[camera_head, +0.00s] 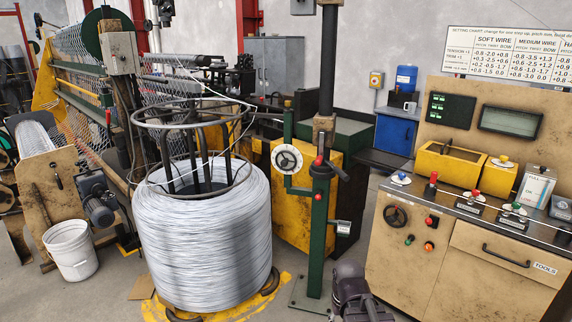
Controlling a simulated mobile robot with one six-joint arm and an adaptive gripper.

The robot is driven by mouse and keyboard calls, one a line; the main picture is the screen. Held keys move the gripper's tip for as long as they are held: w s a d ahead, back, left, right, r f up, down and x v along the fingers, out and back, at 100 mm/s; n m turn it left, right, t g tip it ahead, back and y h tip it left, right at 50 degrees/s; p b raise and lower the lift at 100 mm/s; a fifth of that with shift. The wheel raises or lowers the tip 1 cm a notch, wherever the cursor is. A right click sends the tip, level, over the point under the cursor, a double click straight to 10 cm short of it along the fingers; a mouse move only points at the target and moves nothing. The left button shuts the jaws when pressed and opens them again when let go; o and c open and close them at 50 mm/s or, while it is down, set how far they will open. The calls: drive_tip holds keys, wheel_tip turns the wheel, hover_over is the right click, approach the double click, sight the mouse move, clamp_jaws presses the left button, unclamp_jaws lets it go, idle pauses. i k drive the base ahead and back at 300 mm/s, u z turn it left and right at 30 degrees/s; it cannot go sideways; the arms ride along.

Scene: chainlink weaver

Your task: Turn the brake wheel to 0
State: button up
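A small wheel with a pale round dial face and dark rim (288,160) is mounted on a green bracket beside the green post, just right of the wire coil. It appears to be the brake wheel, but no label names it, and its marks are too small to read. A second, dark handwheel (397,217) is on the front of the beige control cabinet (390,262). A dark part that looks like my arm is at the bottom centre, apart from both wheels. I cannot make out gripper fingers on it.
The large wire coil (203,245) stands left of the wheel, with loose wire looping above it. The green post (318,240) and its lever stand close to the wheel's right. A white bucket (70,249) is at left. Some floor between post and cabinet is clear.

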sight(284, 163)
drive_tip(key=k, duration=0.6)
drive_tip(key=z, duration=0.2)
drive_tip(key=i, duration=1.5)
drive_tip(key=u, duration=0.5)
